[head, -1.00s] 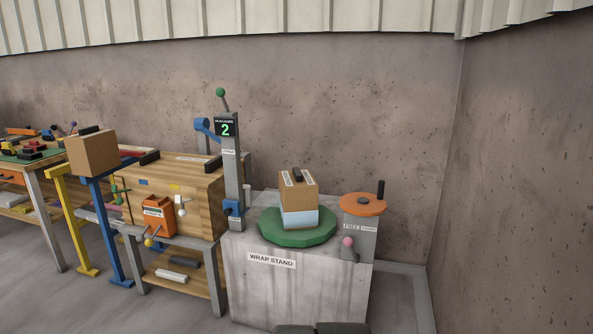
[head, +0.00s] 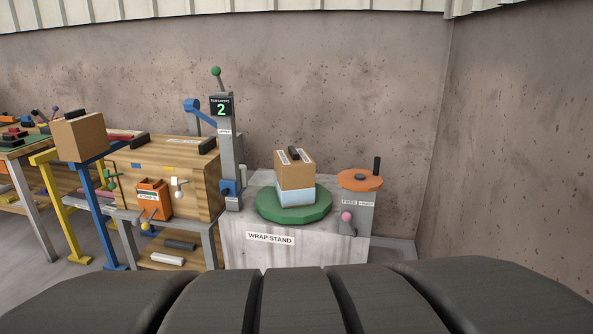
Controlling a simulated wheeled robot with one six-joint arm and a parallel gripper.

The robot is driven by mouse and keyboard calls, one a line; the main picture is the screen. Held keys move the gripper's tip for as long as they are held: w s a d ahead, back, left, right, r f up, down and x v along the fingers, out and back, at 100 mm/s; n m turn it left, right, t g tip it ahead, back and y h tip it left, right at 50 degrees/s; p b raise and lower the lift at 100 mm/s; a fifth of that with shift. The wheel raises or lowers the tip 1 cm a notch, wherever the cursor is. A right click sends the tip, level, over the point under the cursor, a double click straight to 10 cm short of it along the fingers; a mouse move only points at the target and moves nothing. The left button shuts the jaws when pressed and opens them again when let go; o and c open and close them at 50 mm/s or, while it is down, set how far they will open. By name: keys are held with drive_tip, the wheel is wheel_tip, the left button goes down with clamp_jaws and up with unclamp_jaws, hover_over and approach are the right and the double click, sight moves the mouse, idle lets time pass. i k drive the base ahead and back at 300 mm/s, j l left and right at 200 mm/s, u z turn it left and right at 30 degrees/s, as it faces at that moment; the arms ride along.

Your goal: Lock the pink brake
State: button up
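The pink brake is a lever with a pink ball knob (head: 347,217) on the front of a grey post (head: 358,205) at the right of the wrap stand. The post carries an orange disc (head: 360,179) with an upright black handle. A cardboard box with a pale blue lower band (head: 294,180) sits on the turntable. My gripper is not in view; a large dark part, seemingly my own, fills the bottom of the head view.
Left of the stand rises a grey post with a display reading "2" (head: 221,108) and a green knob. Further left is a wooden workbench (head: 205,185) with an orange box (head: 153,200). A wall closes off the right side.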

sight(347, 216)
drive_tip(key=z, duration=0.55)
drive_tip(key=i+j, duration=0.1)
drive_tip(key=i, duration=0.5)
drive_tip(key=i+j+u, duration=0.1)
drive_tip(key=i, duration=0.5)
